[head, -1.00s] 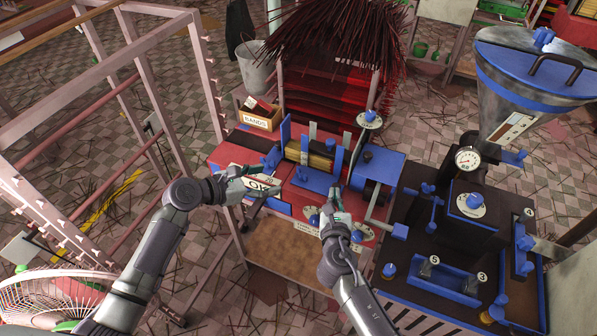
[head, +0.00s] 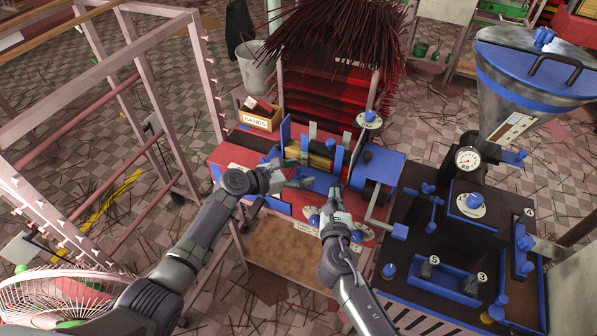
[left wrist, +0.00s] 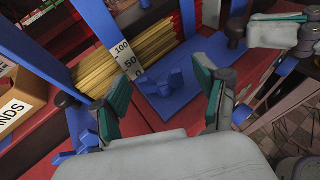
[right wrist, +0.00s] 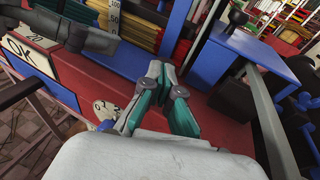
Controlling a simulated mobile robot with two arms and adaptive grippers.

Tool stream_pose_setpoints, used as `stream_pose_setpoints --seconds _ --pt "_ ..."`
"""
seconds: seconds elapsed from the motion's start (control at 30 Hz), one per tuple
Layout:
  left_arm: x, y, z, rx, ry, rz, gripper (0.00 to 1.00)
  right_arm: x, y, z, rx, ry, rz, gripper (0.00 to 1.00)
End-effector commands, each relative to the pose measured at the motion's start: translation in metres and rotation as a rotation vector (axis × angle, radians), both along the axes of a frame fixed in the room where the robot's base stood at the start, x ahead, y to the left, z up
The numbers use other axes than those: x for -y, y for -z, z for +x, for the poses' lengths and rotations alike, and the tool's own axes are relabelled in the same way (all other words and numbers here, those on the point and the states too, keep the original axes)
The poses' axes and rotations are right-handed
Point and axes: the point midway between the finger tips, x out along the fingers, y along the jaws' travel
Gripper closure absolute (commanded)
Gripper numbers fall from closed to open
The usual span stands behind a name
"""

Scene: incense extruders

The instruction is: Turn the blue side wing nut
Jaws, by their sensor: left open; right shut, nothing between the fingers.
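My right gripper (head: 336,192) is shut and empty, just right of the left one. Its closed fingers show in the right wrist view (right wrist: 168,80).
Bundled yellow sticks (left wrist: 150,45) lie behind the plate. A blue block (head: 380,165) with a crank stands to the right. A cardboard box marked BANDS (head: 260,118) is at the back left. A rack (head: 120,80) stands left and a dark hopper machine (head: 470,235) right.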

Motion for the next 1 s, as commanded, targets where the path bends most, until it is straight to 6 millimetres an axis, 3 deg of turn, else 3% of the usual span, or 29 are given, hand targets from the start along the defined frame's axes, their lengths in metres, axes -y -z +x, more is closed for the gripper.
stream_pose_setpoints --seconds 0.2,0.57,0.77,1.0 --pt "0.0003 -0.0001 0.0001 0.001 0.000 -0.001 0.29 0.0002 0.0005 0.0000 -0.001 0.000 0.000 1.00" --pt "0.0002 -0.0001 -0.0001 0.000 0.000 0.000 0.87 0.0002 0.0005 0.0000 -0.001 0.000 0.000 1.00" --pt "-0.0011 0.0004 0.0024 -0.005 0.053 0.004 0.87 0.0002 0.0005 0.0000 -0.001 0.000 0.000 1.00" --pt "-0.0023 0.0004 0.0051 -0.005 0.261 0.003 0.88 0.0001 0.0003 0.0000 0.000 0.000 0.000 1.00"
